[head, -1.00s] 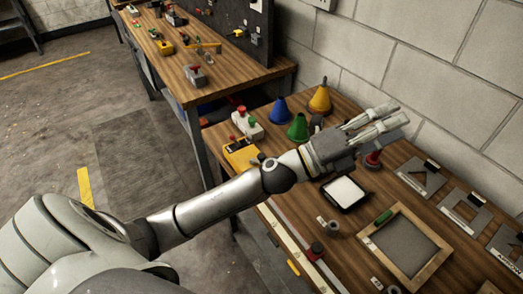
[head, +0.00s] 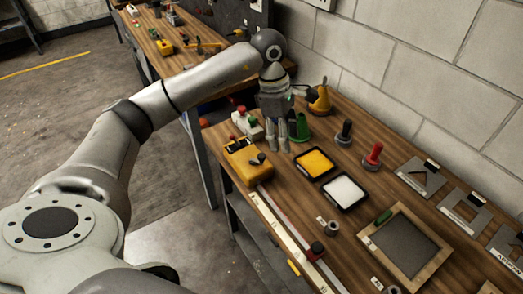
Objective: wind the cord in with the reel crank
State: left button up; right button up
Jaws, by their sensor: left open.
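The yellow reel box (head: 243,164) sits near the front left edge of the workbench. Its dark crank (head: 258,159) is on its upper side, on the right. I cannot make out the cord clearly. My left gripper (head: 286,142) points down just to the right of and behind the reel, apart from the crank. Its fingers are open, with nothing seen between them. It covers part of the green cone (head: 302,128) and hides the blue one. My right gripper is not in view.
A box with red and green buttons (head: 247,124) stands behind the reel. A long pale rail (head: 283,230) runs along the front edge.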

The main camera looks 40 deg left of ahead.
aim_at(262, 155)
pick_arm(q)
jog(key=a+r+y, duration=0.2)
jog(key=a, duration=0.4)
jog(key=shift+n+g, duration=0.3)
jog(key=f+p, duration=0.1)
jog(key=f, duration=0.2)
jog(key=f+p, duration=0.1)
jog(key=f, duration=0.2)
jog(key=f+p, duration=0.1)
jog(key=f, duration=0.2)
jog(key=shift+s+a+f, duration=0.1)
jog(key=shift+s+f, duration=0.25)
jog(key=shift+f, duration=0.65)
grip_shut()
